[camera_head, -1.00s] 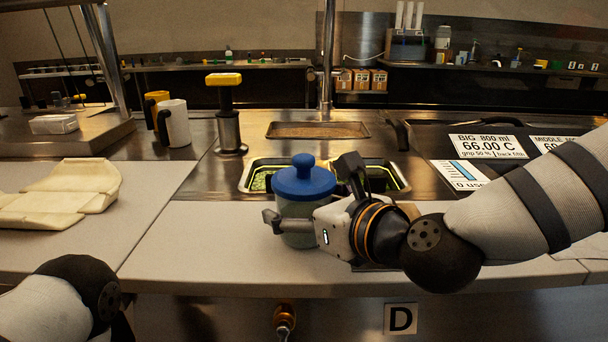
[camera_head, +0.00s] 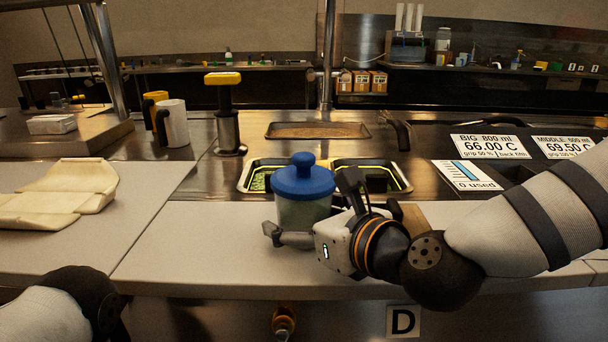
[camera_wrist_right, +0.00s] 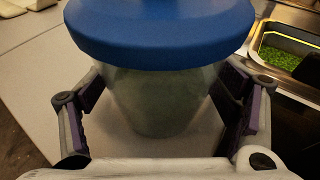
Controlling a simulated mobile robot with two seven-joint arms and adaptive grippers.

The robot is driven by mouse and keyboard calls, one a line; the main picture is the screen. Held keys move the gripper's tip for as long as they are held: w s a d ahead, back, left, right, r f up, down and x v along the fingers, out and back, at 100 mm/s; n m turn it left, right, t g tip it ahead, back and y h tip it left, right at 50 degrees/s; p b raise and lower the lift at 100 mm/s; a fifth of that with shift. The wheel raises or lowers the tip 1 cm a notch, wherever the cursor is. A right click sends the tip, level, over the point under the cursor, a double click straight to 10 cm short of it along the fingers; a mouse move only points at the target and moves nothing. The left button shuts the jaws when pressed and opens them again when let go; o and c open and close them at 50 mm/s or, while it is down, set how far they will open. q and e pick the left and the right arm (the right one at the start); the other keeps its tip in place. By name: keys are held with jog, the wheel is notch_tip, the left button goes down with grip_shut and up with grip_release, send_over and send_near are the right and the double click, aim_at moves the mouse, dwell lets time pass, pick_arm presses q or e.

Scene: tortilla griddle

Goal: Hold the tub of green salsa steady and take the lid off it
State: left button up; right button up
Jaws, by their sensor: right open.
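The tub of green salsa (camera_head: 300,213) stands upright on the pale counter, a clear tub with dull green contents. Its blue knobbed lid (camera_head: 304,180) is on it and also fills the top of the right wrist view (camera_wrist_right: 160,35). My right gripper (camera_head: 310,208) is open, with one finger at the tub's near left and the other at its far right. In the right wrist view the fingers (camera_wrist_right: 165,112) flank the tub below the lid, with gaps beside it. Part of my left arm shows at the bottom left; its gripper is out of view.
Sunken green-filled bins (camera_head: 258,180) lie just behind the tub. A white mug (camera_head: 174,124) and a yellow-topped press (camera_head: 228,120) stand further back. The counter left of the tub is clear.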

jog(key=shift+f, duration=0.25)
jog(key=shift+r, duration=0.25)
dwell(0.3)
jog(key=c, duration=1)
jog(key=shift+o, duration=0.2)
